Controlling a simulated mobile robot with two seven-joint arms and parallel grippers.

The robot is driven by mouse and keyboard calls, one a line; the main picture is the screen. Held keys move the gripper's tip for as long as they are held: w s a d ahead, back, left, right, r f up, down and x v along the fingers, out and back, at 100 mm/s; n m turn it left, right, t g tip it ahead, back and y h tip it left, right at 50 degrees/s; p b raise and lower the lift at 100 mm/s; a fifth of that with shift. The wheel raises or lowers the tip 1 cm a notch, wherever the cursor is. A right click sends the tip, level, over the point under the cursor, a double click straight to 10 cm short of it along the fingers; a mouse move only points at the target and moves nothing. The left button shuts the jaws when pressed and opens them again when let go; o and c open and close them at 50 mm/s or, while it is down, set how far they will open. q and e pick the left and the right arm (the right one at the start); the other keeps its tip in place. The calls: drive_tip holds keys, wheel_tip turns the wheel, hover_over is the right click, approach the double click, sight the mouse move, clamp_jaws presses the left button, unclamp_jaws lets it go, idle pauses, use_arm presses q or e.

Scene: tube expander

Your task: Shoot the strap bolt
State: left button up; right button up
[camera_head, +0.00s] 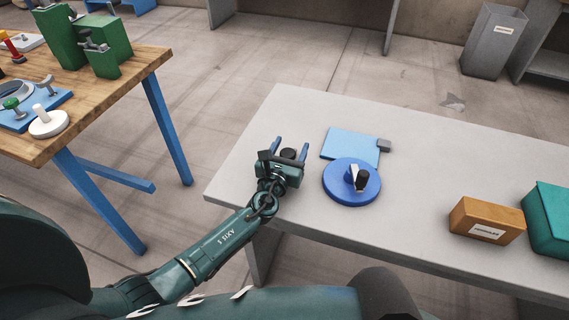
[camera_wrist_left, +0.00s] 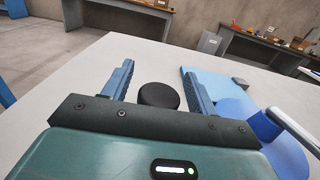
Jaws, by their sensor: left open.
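My left gripper (camera_head: 290,147) is over the near left part of the grey table, with its fingers apart. A black round knob (camera_head: 288,153) sits between its fingers. The left wrist view shows the knob (camera_wrist_left: 158,96) with a gap to each finger; I cannot tell what it belongs to. To the right is a blue round disc (camera_head: 340,190) with a pale bar and a black-tipped handle (camera_head: 362,181). Behind the disc lies a flat light blue plate (camera_head: 350,143) with a small grey block (camera_head: 384,145) at its right edge. I cannot make out which part is the strap bolt.
An orange box (camera_head: 486,220) and a teal box (camera_head: 552,222) stand at the table's right. A wooden workbench (camera_head: 130,62) with green machines is at far left, across a floor gap. The grey table (camera_head: 430,150) is clear between plate and boxes.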

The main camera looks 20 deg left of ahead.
use_arm(q)
drive_tip(key=shift+s+p, duration=0.4)
drive_tip(key=shift+s, duration=0.85)
drive_tip(key=shift+s+a+p, duration=0.1)
drive_tip(key=shift+s+p, duration=0.3)
drive_tip(key=shift+s, duration=1.85)
drive_tip(key=shift+a, duration=0.1)
